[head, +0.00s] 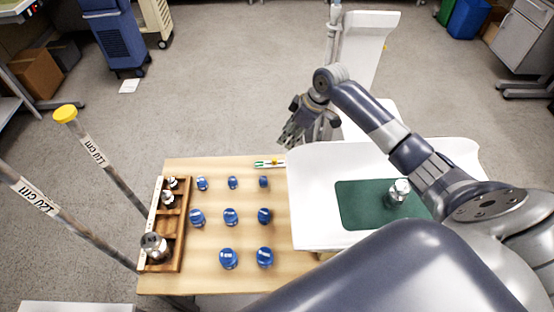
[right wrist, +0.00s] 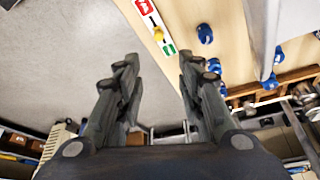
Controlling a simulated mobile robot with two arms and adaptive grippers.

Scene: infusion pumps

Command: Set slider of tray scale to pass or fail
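The pass/fail slider (head: 269,163) is a small white strip at the back edge of the wooden table. In the right wrist view the slider strip (right wrist: 156,30) shows a red end at the top, a green end below and a yellow piece between them. My right gripper (head: 292,136) hangs just beyond the table's back edge, behind the strip. In the right wrist view my right gripper (right wrist: 160,62) is open and empty, its fingers apart from the strip. The white tray (head: 311,207) has a green mat (head: 358,216) with a metal weight (head: 399,190) on it. My left gripper is not visible.
Several blue-topped pieces (head: 230,216) stand in rows on the wooden table (head: 200,284). A wooden rack (head: 173,247) with metal weights is at the table's left. A white stand (head: 368,45) rises behind the tray. Floor (head: 220,90) is clear beyond the table's left part.

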